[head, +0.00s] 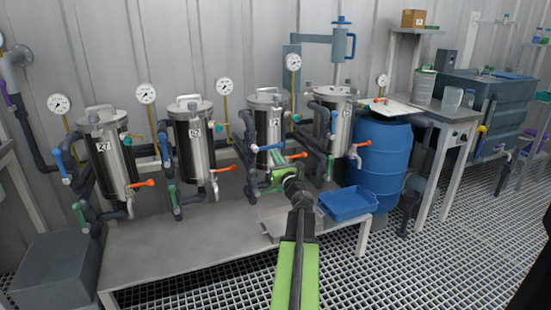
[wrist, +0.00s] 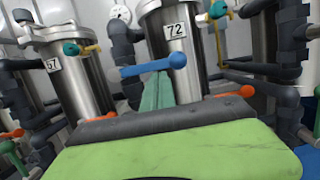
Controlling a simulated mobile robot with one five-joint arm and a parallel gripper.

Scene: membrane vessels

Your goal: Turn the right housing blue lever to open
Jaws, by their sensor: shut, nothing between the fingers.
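Several steel housings stand in a row on the bench. The one labelled 72 (head: 271,122) is third from the left, and its label also shows in the wrist view (wrist: 176,30). Its blue lever (head: 268,148) lies roughly level. In the wrist view the blue lever (wrist: 153,66) crosses just beyond my fingertips. The rightmost housing (head: 346,122) stands behind and to the right; I cannot read a label on it. My gripper (head: 279,173) is shut and empty in front of housing 72; its teal fingers (wrist: 157,86) point at the lever. I cannot tell whether they touch it.
Orange levers (head: 297,157) and dark pipes crowd around the housings. A blue tray (head: 347,203) lies on the right of the bench (head: 180,245). A blue barrel (head: 378,165) stands to its right. The grated floor in front is clear.

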